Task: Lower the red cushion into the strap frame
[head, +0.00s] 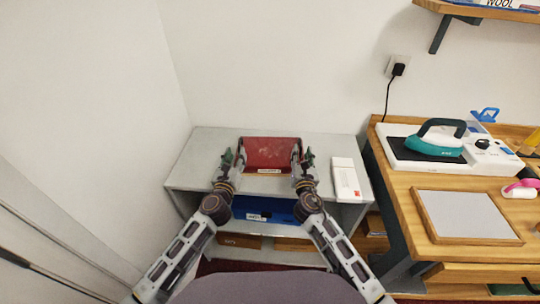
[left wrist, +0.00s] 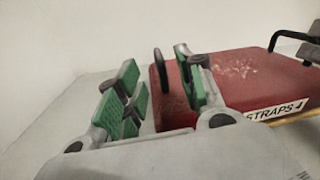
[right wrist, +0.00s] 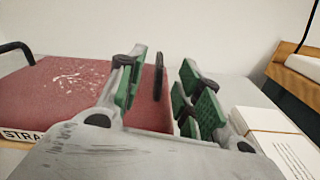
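The red cushion (head: 271,152) lies flat on the grey cabinet top, with white scuffs on its upper face. A white "STRAPS" label (left wrist: 276,111) is on its near side, with a thin wooden edge (left wrist: 302,116) below it. The strap frame cannot be told apart clearly. A black handle stands at each side, one in the left wrist view (left wrist: 164,70) and one in the right wrist view (right wrist: 158,76). My left gripper (head: 234,158) is open at the left handle, its green-padded fingers either side of it. My right gripper (head: 304,159) is open likewise at the right handle.
A white box (head: 346,180) lies right of my right gripper on the cabinet top (head: 208,147). A blue bin (head: 262,209) sits on the shelf below. A wooden bench with an iron (head: 437,140) and a framed pad (head: 466,215) stands at the right.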

